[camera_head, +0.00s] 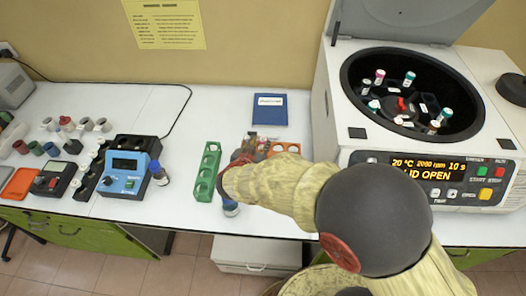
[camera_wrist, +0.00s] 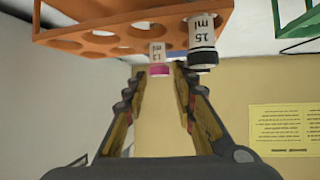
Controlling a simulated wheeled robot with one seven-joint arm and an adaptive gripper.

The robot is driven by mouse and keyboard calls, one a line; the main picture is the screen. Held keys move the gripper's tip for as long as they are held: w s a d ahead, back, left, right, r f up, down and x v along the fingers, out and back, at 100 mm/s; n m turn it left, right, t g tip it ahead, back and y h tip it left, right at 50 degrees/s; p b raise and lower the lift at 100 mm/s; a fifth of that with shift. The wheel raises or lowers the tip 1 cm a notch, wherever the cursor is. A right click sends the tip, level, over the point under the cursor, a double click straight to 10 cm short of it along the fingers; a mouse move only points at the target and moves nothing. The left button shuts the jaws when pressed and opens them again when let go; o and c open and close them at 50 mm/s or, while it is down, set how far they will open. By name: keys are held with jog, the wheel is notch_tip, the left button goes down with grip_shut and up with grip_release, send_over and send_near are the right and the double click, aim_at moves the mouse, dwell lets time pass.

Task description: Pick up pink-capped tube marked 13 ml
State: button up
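The pink-capped tube (camera_wrist: 158,53), its label reading 13 ml, sits in the orange rack (camera_wrist: 75,40) in the wrist view, where the picture appears upside down. My gripper (camera_wrist: 158,75) is open, with its two fingers either side of the line to the pink cap. The cap is at the fingertips' level; I cannot tell whether they touch it. In the head view my arm covers most of the gripper and this tube; part of the orange rack (camera_head: 284,147) shows beyond.
A black-capped 15 ml tube (camera_wrist: 202,40) stands close beside the pink-capped one, near the right finger. A green rack (camera_head: 207,172) is left of my arm. The open centrifuge (camera_head: 340,105) at right holds several tubes, one pink-capped (camera_head: 379,76). A blue book (camera_head: 270,112) lies behind.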

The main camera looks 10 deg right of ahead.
aim_at(263, 140)
jog(key=b+x, duration=0.1)
jog(key=x, duration=0.3)
jog(key=shift+w+d+f, duration=0.15)
jog(key=shift+c, duration=0.6)
jog(key=c, duration=0.4)
jog(key=shift+c, duration=0.3)
